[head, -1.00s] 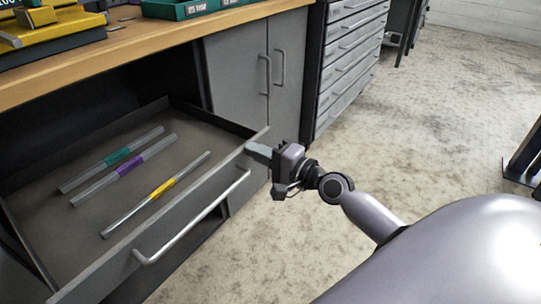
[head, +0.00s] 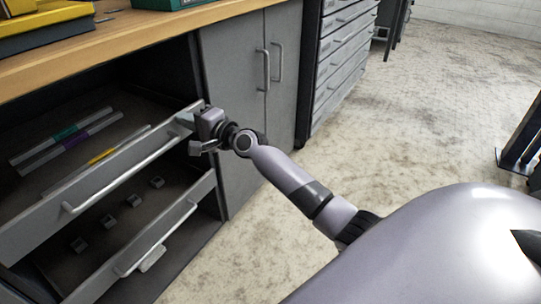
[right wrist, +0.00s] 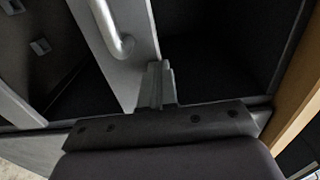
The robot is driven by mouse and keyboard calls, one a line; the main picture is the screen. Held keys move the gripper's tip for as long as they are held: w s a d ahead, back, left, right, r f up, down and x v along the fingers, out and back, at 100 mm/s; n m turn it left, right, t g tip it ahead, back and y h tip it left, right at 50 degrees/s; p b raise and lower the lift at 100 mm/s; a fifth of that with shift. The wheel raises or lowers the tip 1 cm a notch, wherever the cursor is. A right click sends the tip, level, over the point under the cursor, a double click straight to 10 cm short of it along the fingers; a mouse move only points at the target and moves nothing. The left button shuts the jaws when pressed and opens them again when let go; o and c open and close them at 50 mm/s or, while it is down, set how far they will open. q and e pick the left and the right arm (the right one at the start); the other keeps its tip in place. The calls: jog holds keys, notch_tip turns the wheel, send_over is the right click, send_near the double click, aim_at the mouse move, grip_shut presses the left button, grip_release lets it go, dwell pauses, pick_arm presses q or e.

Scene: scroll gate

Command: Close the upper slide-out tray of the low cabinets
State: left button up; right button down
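The upper slide-out tray (head: 140,165) is partly out of the low cabinet, with a grey front panel and a bar handle (head: 125,180). Several bars with coloured bands, such as the one with a yellow band (head: 101,157), lie in it. My right gripper (head: 186,119) is at the right end of the tray front, its fingertips against the panel. In the right wrist view the fingers (right wrist: 157,84) look closed together beside the front panel (right wrist: 119,47), with the handle (right wrist: 112,30) further along it. My left gripper is not in view.
A lower tray (head: 185,213) is also partly out beneath, holding several small grey blocks (head: 134,200). Closed grey doors (head: 232,110) stand to the right, then a drawer cabinet (head: 345,42). The wooden worktop (head: 120,45) is above. The floor (head: 430,120) at right is clear.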

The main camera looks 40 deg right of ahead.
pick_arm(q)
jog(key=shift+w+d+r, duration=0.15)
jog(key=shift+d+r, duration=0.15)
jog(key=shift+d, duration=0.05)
pick_arm(e)
jog(key=shift+w+a+r, duration=0.1)
jog(key=shift+w+r, duration=0.15)
jog(key=shift+w, duration=0.25)
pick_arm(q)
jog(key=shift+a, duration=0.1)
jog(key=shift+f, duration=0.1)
pick_arm(e)
jog(key=shift+s+f, duration=0.1)
